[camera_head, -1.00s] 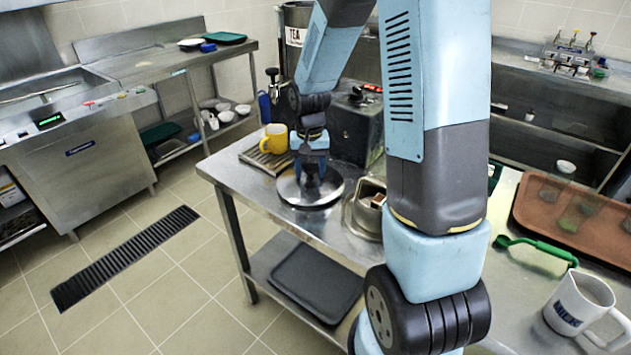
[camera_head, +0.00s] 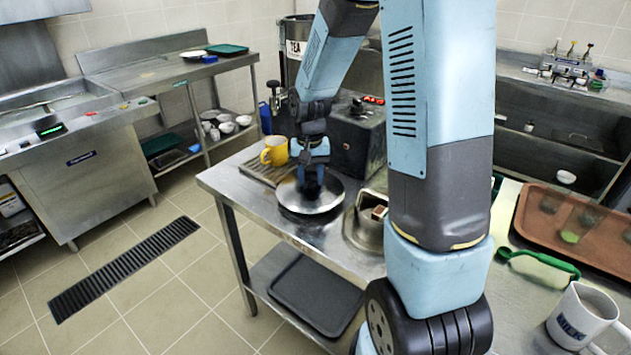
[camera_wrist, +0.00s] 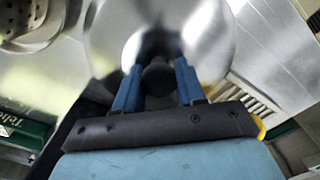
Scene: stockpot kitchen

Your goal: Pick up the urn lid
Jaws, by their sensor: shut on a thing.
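The urn lid (camera_head: 325,202) is a round shiny metal disc with a dark knob (camera_wrist: 159,78). It is over the steel table (camera_head: 225,181) and looks slightly tilted in the head view. My gripper (camera_head: 312,187) is above the middle of the lid, shut on the knob. In the wrist view, the blue fingers (camera_wrist: 156,85) stand on both sides of the knob, and the lid (camera_wrist: 205,30) fills the upper middle. The fingertips' contact is partly hidden by the knob.
A yellow mug (camera_head: 274,151) stands on a slatted drip tray (camera_head: 258,171) behind the lid. A dark box-shaped machine (camera_head: 357,138) stands behind it to the right. A steel container (camera_head: 362,232) is close on the right. The table's front left is clear.

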